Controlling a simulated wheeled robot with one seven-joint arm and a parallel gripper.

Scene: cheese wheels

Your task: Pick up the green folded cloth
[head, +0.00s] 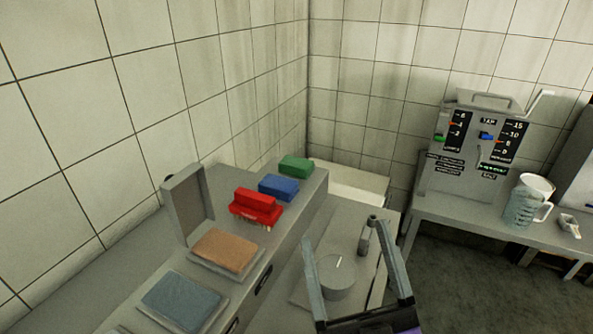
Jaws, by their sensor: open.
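A green folded cloth (295,165) lies at the far end of the grey counter (292,219), near the wall corner. It looks like a small thick block, the last in a row with a blue one and a red one. My gripper (344,236) is at the lower middle, its two grey fingers spread wide and pointing up in the picture. It is open, with nothing seen held between the fingers. It is to the right of the counter, nearer to me than the green cloth and apart from it.
A blue folded block (278,185) sits right beside the green cloth, then a red brush (256,207). Brown (226,249) and blue-grey (184,302) flat pads lie nearer. An upright grey panel (188,204) stands behind. A round grey object (337,282) shows between my fingers.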

